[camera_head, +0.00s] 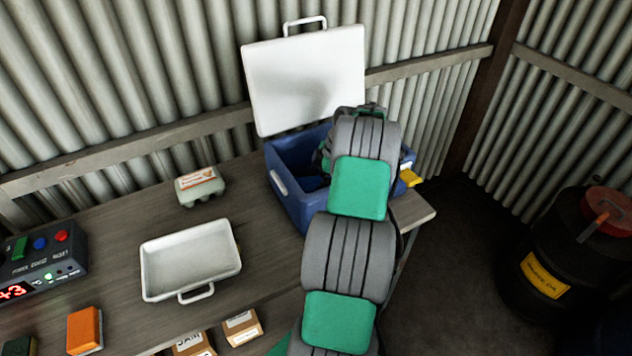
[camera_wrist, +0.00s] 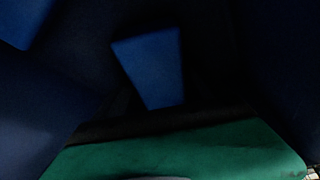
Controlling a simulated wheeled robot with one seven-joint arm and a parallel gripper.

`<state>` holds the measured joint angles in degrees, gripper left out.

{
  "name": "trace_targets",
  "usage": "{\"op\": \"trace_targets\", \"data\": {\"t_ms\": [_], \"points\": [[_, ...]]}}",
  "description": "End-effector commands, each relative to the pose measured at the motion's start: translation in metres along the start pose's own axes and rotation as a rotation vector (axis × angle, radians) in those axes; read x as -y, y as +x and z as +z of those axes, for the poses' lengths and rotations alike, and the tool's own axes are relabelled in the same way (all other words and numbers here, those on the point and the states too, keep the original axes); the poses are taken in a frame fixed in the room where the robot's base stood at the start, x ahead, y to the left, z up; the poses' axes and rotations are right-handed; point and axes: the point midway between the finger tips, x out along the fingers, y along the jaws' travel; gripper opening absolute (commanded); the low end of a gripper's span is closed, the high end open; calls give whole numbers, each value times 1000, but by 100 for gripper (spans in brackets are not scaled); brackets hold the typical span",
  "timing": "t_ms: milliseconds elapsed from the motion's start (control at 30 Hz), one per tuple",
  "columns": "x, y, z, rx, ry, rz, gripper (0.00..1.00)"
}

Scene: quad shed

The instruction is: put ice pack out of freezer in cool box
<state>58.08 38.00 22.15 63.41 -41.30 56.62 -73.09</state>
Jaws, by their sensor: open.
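The blue cool box (camera_head: 300,209) stands at the right end of the workbench, its white lid (camera_head: 306,80) raised against the wall. My arm reaches over the box, and my gripper (camera_head: 324,160) is down inside it, mostly hidden by my own arm. It is open. The wrist view is dark and shows the box's blue inside. A brighter blue block (camera_wrist: 150,65), likely the ice pack, lies there apart from the green part of my gripper at the bottom edge. Another blue patch shows at the top left corner, too dark to identify. No freezer is in view.
A white tray (camera_head: 190,293), an egg carton (camera_head: 200,186), an orange block (camera_head: 85,331) and a control box (camera_head: 40,262) are on the bench (camera_head: 120,222). Small cardboard boxes (camera_head: 242,327) sit at its front. A black drum (camera_head: 553,260) stands at the right.

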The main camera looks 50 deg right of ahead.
Motion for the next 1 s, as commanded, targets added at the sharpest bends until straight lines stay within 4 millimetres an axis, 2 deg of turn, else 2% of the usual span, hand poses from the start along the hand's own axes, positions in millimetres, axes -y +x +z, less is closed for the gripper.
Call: {"op": "trace_targets", "data": {"t_ms": [167,400,533,633,767,833,867,967,1000], "points": [[-1,-18,0,0,0,4,85],[-1,-83,0,2,0,4,85],[0,-111,-2,0,0,2,85],[0,-121,-2,0,1,0,85],[0,-124,-4,1,1,-1,85],[0,-126,-21,7,17,2,85],[0,-127,-37,10,29,4,85],[14,-133,-114,34,116,15,85],[27,-134,-152,46,166,25,85]]}}
